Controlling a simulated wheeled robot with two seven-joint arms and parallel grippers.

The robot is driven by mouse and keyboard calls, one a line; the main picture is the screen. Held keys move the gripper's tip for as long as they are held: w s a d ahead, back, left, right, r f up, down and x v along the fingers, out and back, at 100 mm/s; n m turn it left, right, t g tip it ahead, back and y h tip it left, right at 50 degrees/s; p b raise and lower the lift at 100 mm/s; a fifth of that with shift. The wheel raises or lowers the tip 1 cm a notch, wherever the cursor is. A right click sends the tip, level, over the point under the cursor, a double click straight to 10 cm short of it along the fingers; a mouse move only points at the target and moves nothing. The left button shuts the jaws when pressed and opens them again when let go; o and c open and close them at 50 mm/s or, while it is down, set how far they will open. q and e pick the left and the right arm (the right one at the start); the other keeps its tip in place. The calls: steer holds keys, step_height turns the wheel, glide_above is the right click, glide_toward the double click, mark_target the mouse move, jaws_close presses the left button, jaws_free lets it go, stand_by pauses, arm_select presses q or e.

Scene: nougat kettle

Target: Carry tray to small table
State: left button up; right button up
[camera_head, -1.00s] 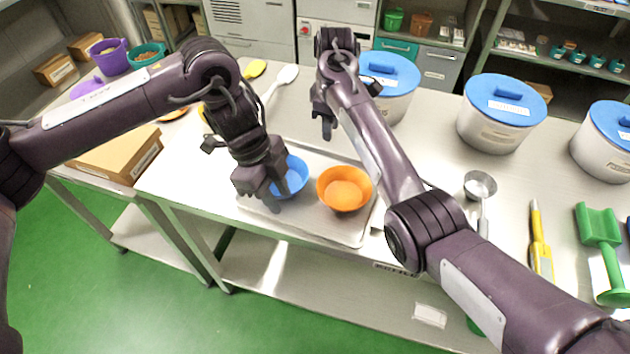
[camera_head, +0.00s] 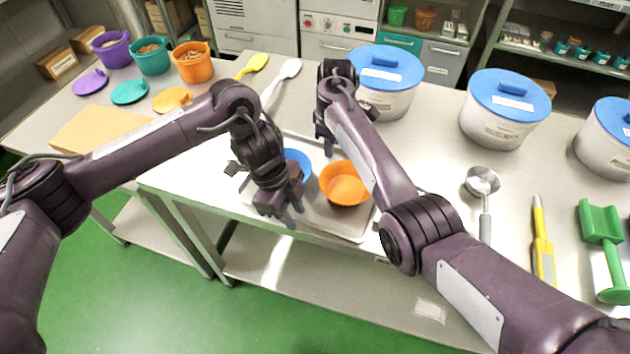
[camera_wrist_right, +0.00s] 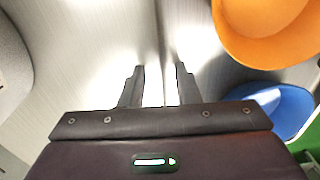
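A pale metal tray (camera_head: 348,227) lies on the long steel table, near its front edge. It bears an orange bowl (camera_head: 344,186) and a blue bowl (camera_head: 299,159), partly hidden by my left arm. My left gripper (camera_head: 291,214) points down at the tray's near left side; whether it touches or grips the rim is unclear.
White pots with blue lids (camera_head: 503,107) stand behind and right. A metal ladle (camera_head: 483,183), a yellow tool (camera_head: 542,245) and a green scoop (camera_head: 604,240) lie right.

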arm_select(q)
jaws_close()
arm_select(e)
jaws_close()
steer(key=shift+r, duration=0.1)
stand_by(1.0)
